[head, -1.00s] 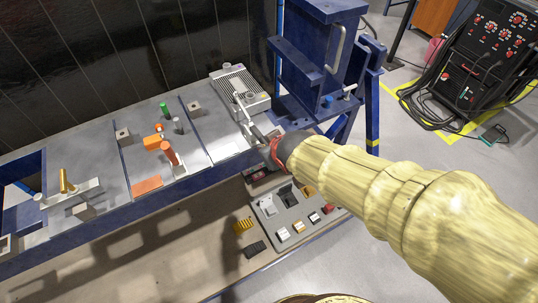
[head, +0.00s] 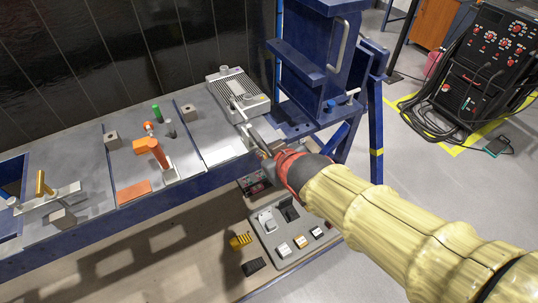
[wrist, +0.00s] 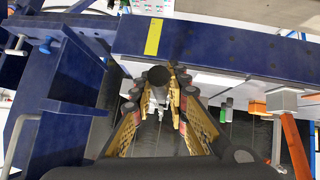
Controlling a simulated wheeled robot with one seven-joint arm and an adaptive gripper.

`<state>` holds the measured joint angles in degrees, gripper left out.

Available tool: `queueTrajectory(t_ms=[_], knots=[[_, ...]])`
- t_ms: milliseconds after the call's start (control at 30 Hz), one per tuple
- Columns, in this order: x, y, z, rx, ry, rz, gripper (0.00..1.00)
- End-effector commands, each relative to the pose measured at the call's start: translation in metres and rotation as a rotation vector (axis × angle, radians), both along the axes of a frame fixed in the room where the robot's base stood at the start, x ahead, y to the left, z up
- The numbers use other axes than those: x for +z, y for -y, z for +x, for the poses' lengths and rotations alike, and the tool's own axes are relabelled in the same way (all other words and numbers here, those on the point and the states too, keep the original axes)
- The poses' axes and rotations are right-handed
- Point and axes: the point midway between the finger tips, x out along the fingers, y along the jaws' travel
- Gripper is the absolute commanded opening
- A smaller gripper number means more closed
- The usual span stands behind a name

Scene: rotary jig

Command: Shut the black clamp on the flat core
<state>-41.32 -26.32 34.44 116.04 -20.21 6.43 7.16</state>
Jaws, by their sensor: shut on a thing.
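The flat core (head: 238,96), a grey finned plate with round ports, lies at the right end of the bench in the head view. A pale metal clamp bar (head: 239,109) runs from its front side toward my gripper (head: 264,147), at the bench's front edge. In the wrist view my gripper (wrist: 157,88) has its gold-padded fingers on both sides of a black round-ended clamp handle (wrist: 158,76), shut on it. Metal clamp parts show behind the handle. My fingers and wrist hide much of the clamp, so I cannot tell whether its pad presses on the core.
A blue steel frame (head: 312,75) stands close to the right of the core. An orange clamp handle (head: 153,151) and grey blocks stand left along the bench. A grey tray (head: 279,240) of small parts lies below the front edge.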

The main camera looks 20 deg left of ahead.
Motion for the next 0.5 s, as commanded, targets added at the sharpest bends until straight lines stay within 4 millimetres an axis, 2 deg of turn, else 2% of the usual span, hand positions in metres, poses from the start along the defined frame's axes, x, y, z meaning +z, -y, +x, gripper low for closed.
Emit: queueTrajectory(t_ms=[167, 200, 500], knots=[[-0.0028, 0.0009, -0.0006, -0.002, -0.005, -0.002, 0.00], [-0.0029, 0.0009, -0.0006, -0.002, -0.005, -0.002, 0.16], [-0.0019, 0.0004, -0.0004, 0.000, -0.003, -0.001, 0.33]])
